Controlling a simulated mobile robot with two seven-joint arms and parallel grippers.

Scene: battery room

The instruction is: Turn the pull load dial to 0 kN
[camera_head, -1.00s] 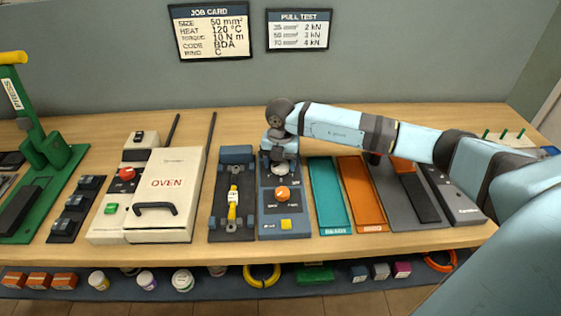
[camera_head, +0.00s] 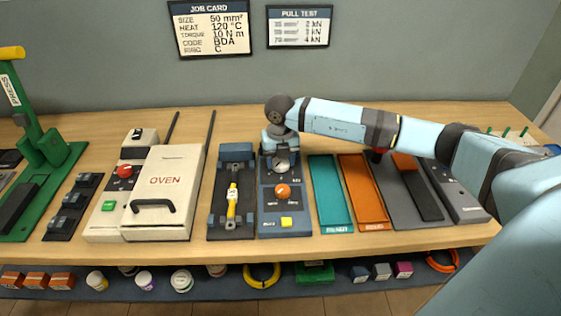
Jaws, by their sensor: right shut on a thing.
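The pull test unit has a blue-grey control panel (camera_head: 300,222) with an orange knob (camera_head: 282,191) and a yellow button (camera_head: 286,222). A round silver dial (camera_head: 281,166) sits higher on this panel, under my right gripper (camera_head: 281,155). The gripper points down and is shut on the dial, which hides most of it. The dial's marks and setting are too small to read. Left of the panel is the pull bed (camera_head: 217,225) with a yellow piece (camera_head: 232,201) lying in it. My left gripper is not in view.
A white oven (camera_head: 170,182) stands to the left, and a green press (camera_head: 50,150) beyond it. Teal (camera_head: 330,195) and orange (camera_head: 363,192) trays lie to the right under my right arm. A job card (camera_head: 211,27) and pull test chart (camera_head: 299,27) hang behind.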

